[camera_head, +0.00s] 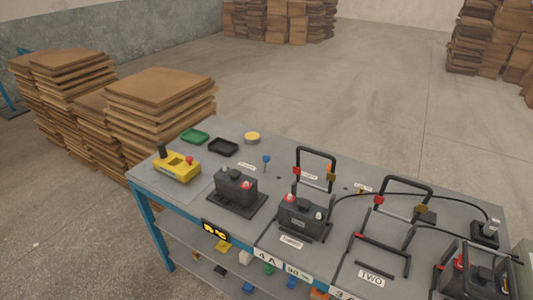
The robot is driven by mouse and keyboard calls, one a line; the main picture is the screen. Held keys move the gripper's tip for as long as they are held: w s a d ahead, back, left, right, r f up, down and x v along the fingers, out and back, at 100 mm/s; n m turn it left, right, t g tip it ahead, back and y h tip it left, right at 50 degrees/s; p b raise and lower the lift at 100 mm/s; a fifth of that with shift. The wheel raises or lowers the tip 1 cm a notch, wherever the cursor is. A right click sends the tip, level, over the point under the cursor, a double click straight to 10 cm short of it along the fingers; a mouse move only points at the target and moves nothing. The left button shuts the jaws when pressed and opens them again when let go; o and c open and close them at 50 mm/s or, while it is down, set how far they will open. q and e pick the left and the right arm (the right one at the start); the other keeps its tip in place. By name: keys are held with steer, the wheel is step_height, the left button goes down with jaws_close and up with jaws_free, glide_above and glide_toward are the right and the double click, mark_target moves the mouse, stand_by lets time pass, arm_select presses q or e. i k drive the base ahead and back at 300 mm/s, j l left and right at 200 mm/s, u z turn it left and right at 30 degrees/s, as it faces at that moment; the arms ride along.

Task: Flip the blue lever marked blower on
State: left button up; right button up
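I cannot tell which way the lever is set. Neither of my grippers is in view.
The grey workbench (290,255) holds several dark batteries, such as one by the lever (236,186), and black upright frames (315,165). A yellow control box (177,166), green tray (195,136) and black tray (223,147) sit at left. Cardboard stacks (160,90) stand behind.

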mark_target(265, 158)
steer(key=j+z, duration=0.15)
steer(key=z, duration=0.3)
steer(key=i+j+z, duration=0.15)
steer(key=z, duration=0.25)
steer(key=j+z, duration=0.15)
steer(key=z, duration=0.3)
steer(key=j+z, duration=0.2)
steer(key=j, duration=0.5)
steer(key=j+z, duration=0.15)
steer(key=j, duration=0.5)
steer(key=k+j+z, duration=0.2)
steer(key=j, duration=0.45)
